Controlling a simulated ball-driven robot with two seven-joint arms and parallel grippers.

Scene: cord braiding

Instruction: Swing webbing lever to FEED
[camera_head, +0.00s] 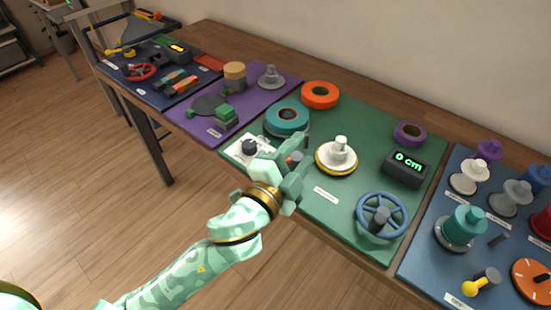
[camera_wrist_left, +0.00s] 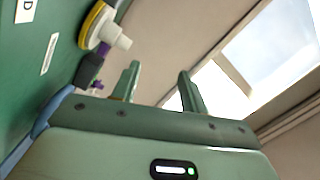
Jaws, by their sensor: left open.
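A white plate (camera_head: 236,151) with a dark round knob (camera_head: 249,147) lies at the front left of the green mat (camera_head: 330,220). It looks like the webbing lever's plate, but its lettering is too small to read here. In the left wrist view, part of a white plate ending in the letter D (camera_wrist_left: 25,10) shows at the top left. My left gripper (camera_head: 292,155) is just right of the plate, over the mat, and partly covers it. In its wrist view the left gripper (camera_wrist_left: 160,82) is open with nothing between the fingers. My right gripper is not in view.
Teal (camera_head: 287,121), orange (camera_head: 320,95) and purple (camera_head: 410,134) rolls stand along the green mat. A white spool (camera_head: 338,156), a display reading 0 cm (camera_head: 405,168) and a blue handwheel (camera_head: 382,215) are to the right. A blue mat with several spools lies further right.

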